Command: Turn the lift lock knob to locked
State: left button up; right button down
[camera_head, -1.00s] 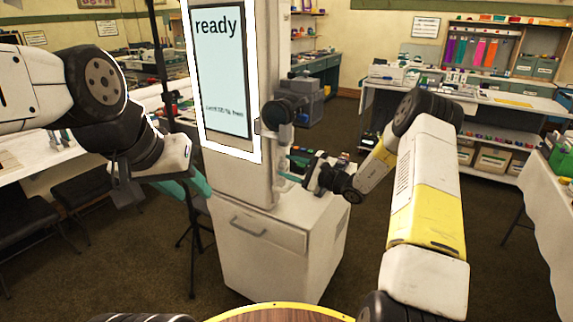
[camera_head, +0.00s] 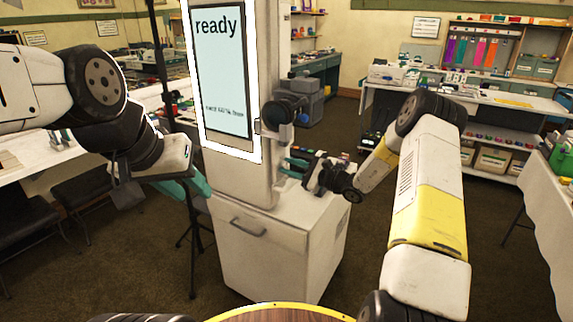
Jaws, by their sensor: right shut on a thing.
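The white booth column (camera_head: 232,178) stands in the middle with a lit screen (camera_head: 222,75) reading "ready". My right gripper (camera_head: 286,168) reaches in from the right, its teal fingers against the column's right side, below the black camera (camera_head: 287,109). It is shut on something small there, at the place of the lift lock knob. The knob itself is hidden or too small to make out, so its setting cannot be read. My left gripper (camera_head: 201,184) hangs left of the column, with teal fingers and nothing visible in them; their gap is unclear.
The column stands on a white cabinet (camera_head: 262,262) with a drawer handle. Small coloured items (camera_head: 335,156) lie behind my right gripper. A round wooden top with a yellow rim (camera_head: 275,308) is at the bottom. White-topped tables stand left and right; dark carpet lies between.

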jog(key=m, duration=0.8)
jog(key=shift+r, duration=0.1)
jog(key=m, duration=0.4)
jog(key=shift+g, duration=0.4)
jog(key=shift+w+m, duration=0.1)
jog(key=shift+m, duration=1.8)
jog(key=shift+d, duration=0.1)
jog(key=c, duration=1.1)
grip_release()
